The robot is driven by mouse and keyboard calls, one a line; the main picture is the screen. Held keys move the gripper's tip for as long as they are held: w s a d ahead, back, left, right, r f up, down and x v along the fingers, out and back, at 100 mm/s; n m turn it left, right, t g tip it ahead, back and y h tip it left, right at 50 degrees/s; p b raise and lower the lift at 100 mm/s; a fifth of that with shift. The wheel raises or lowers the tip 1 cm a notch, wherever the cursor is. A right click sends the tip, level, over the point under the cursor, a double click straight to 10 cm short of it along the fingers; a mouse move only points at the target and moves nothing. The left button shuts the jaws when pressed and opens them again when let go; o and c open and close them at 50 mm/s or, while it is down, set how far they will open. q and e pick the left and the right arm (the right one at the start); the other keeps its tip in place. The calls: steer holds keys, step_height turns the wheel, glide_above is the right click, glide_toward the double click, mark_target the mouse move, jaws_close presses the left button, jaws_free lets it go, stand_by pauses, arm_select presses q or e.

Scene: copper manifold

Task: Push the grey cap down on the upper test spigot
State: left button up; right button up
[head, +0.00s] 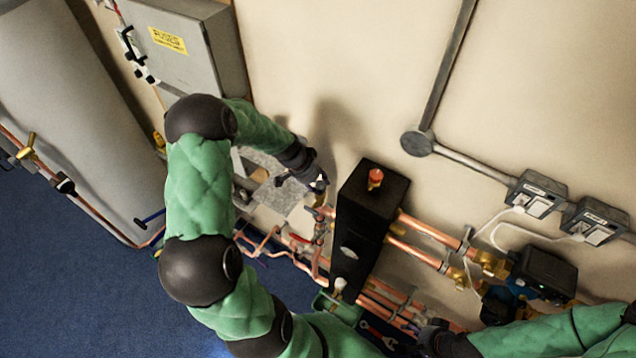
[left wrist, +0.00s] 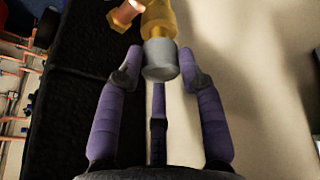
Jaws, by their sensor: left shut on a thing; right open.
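The grey cap (left wrist: 161,60) is between the purple fingers of my left gripper (left wrist: 158,70) in the left wrist view. It lines up with the end of the brass upper test spigot (left wrist: 158,20) and appears to touch it; I cannot tell how far it is on. In the head view my left gripper (head: 318,184) is just left of the black box, and its fingers largely hide the cap. My right gripper (head: 432,335) is low in the head view, away from the spigot and partly hidden by its own arm.
The tall black box (head: 365,215) stands close beside my left gripper, with copper pipes (head: 430,232) running right. A green tray (head: 345,311) lies below it. A grey cabinet (head: 185,50) and a large cylinder (head: 80,110) are at left.

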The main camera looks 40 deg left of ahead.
arm_select(q)
steer(key=shift+f+b, duration=0.9)
steer(key=shift+b, duration=0.05)
stand_by(0.5)
steer(key=o, duration=0.9)
steer(key=shift+r, duration=0.1)
steer(key=v, duration=1.1)
steer(key=shift+s+r, duration=0.2)
steer(key=shift+r, duration=0.15)
steer(key=shift+a, duration=0.15)
